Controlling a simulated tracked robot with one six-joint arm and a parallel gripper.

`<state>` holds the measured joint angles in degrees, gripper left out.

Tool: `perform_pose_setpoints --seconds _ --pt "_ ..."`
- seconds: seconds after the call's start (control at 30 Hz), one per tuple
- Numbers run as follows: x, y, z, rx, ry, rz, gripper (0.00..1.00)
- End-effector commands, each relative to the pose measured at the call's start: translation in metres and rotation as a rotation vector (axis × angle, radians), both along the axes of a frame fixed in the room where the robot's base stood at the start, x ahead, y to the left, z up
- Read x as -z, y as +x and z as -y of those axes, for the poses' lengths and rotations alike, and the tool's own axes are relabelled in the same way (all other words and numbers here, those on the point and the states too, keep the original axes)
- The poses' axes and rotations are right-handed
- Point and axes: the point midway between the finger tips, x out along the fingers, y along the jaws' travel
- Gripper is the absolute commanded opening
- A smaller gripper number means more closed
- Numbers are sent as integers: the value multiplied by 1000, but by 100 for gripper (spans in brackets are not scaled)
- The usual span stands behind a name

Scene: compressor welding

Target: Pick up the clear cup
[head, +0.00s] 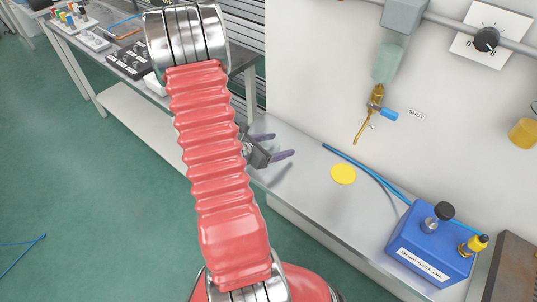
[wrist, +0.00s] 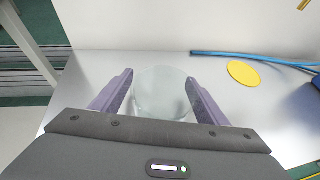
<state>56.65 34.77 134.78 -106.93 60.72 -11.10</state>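In the wrist view, the clear cup (wrist: 160,92) is a faint, see-through round shape between the two purple fingers of my gripper (wrist: 160,78). The fingers stand well apart, one on each side, and the cup nearly fills the gap. I cannot tell whether they touch its walls. The grey metal bench top shows through the cup, and whether it rests on the bench is unclear. In the head view, my gripper (head: 276,146) reaches over the bench's left end from behind my red arm. The cup cannot be made out there.
On the bench (head: 313,188) lie a yellow disc (head: 343,174), a blue hose (head: 368,173) and a blue oil container (head: 432,243). A brass valve (head: 376,98) hangs on the wall below a translucent bowl (head: 389,63). A parts table (head: 100,52) stands at the upper left.

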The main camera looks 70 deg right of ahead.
Motion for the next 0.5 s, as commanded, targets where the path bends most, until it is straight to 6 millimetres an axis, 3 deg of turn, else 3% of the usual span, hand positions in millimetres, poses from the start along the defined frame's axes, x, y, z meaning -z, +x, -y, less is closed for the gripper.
perform_pose_setpoints --seconds 0.5 --pt "0 0 0 0 0 0 31"
